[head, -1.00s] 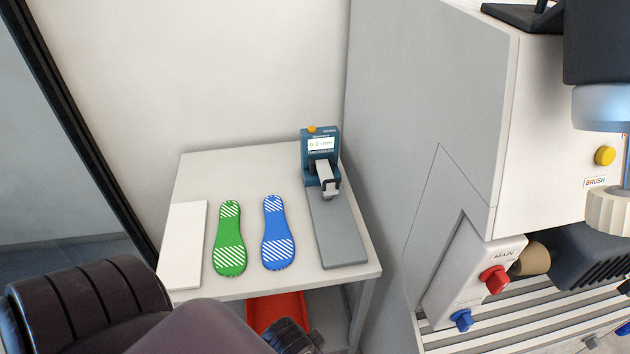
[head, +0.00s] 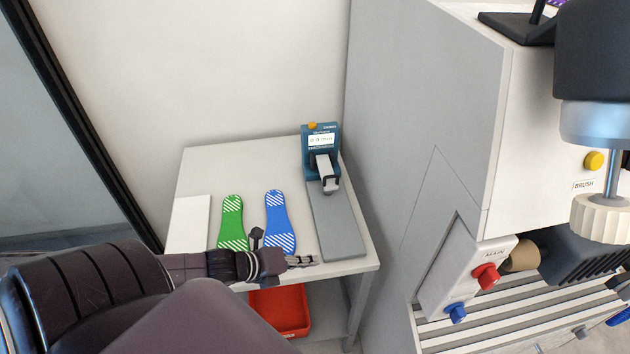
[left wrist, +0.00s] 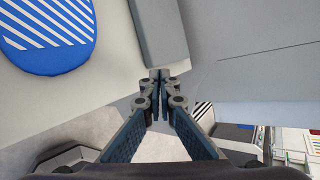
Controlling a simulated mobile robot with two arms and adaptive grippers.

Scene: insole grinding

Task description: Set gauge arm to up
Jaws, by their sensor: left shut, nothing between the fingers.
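The thickness gauge (head: 320,150) is a teal device with a small display and an orange knob, at the back right of the small white table. Its pale gauge arm (head: 326,172) points forward and down over the grey base plate (head: 338,228). My left gripper (head: 314,260) is shut and empty, near the table's front edge, in front of the base plate's near end. In the left wrist view, its closed fingertips (left wrist: 161,75) appear at the near end of the base plate (left wrist: 158,35). My right gripper is not in view.
A green insole (head: 231,215) and a blue insole (head: 278,215) lie on the table (head: 250,160) beside a white slab (head: 188,225). A red bin (head: 282,310) is below. The grinding machine (head: 500,130), with red and blue knobs, stands close on the right.

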